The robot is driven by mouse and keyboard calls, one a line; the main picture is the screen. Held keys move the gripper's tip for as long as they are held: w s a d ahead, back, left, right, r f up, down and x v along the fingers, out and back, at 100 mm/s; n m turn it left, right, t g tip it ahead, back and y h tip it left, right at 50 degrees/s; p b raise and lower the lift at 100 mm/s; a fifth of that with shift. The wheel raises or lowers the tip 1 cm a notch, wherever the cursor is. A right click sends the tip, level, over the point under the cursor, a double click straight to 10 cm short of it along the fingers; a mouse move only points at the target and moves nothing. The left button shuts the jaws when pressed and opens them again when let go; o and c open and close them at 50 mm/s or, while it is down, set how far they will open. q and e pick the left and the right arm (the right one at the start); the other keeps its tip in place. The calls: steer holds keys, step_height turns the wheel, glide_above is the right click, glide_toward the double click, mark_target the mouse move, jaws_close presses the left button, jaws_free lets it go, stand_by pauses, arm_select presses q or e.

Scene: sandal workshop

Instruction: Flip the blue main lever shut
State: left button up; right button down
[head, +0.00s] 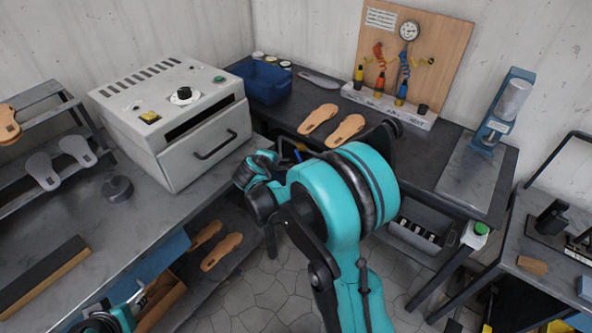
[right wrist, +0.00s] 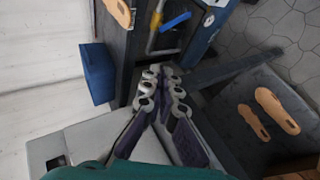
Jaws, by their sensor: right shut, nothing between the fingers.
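The blue main lever (right wrist: 175,22) shows at the top of the right wrist view, on a yellow pipe (right wrist: 154,38). It points out sideways from the pipe, at an angle across it. My right gripper (right wrist: 161,82) is shut and empty, its fingertips below the lever in that picture and apart from it. In the head view my right arm fills the middle in front of the table corner and hides most of the lever area and the fingers. Only part of my left arm shows at the lower left; its fingers are out of view.
A blue bin (head: 264,82) stands in the corner and also shows in the wrist view (right wrist: 97,73). Sandal soles (head: 318,118) lie on the back table. More soles (right wrist: 277,110) lie on a low shelf.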

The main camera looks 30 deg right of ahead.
steer(key=w+d+f+n+t+h+b, duration=0.1)
steer(key=w+d+f+n+h, duration=0.1)
steer(key=f, duration=0.8)
steer(key=w+d+f+n+t+h+b, duration=0.1)
steer(key=w+f+n, duration=0.3)
steer(key=f, duration=0.6)
steer(key=shift+w+d+h, duration=0.3)
steer(key=shift+d+h, duration=0.35)
steer(key=shift+h, duration=0.25)
steer(key=shift+f, duration=0.15)
steer(key=b+x, duration=0.3)
steer(key=x, duration=0.7)
steer(key=s+r, duration=0.1)
steer(key=s+d+r+b, duration=0.1)
steer(key=s, duration=0.1)
steer(key=shift+d+r, duration=0.1)
steer(key=shift+d, duration=0.05)
